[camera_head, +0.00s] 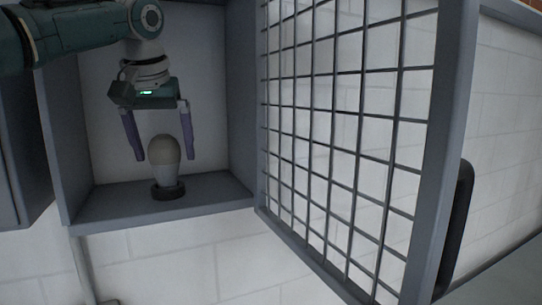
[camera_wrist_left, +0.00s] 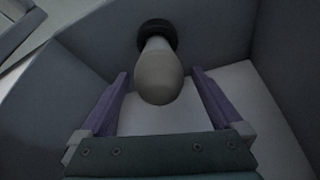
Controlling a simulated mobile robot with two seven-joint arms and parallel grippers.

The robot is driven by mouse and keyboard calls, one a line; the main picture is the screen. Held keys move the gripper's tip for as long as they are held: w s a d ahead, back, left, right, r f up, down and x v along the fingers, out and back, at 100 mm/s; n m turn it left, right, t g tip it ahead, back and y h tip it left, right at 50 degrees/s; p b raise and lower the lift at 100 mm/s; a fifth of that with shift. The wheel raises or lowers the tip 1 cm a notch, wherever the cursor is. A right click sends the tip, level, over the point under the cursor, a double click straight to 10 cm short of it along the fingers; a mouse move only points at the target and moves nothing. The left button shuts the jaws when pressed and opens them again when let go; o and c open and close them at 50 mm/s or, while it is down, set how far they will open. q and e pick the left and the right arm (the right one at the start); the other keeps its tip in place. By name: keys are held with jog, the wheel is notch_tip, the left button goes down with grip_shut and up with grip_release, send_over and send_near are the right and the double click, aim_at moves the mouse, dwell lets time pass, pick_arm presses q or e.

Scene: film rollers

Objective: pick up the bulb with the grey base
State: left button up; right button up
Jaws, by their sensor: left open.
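A pale bulb (camera_head: 164,160) stands upright on a dark round base (camera_head: 168,190) on the floor of an open grey cabinet. It also shows in the left wrist view (camera_wrist_left: 158,78), with its rounded end toward the camera and its dark base (camera_wrist_left: 157,33) beyond. My left gripper (camera_head: 165,158) is open, pointing down, with one purple finger on each side of the bulb's upper part. The fingers are apart from the bulb in the picture. Whether the bulb's neck is grey is hard to tell in this dim light. My right gripper is not in view.
A wire-grid door (camera_head: 345,120) with a dark handle (camera_head: 459,230) stands open on the right. A white brick wall lies behind and below.

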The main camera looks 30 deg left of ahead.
pick_arm(q)
jog(key=shift+c, duration=0.4)
jog(key=c, duration=1.4)
jog(key=shift+r, duration=0.1)
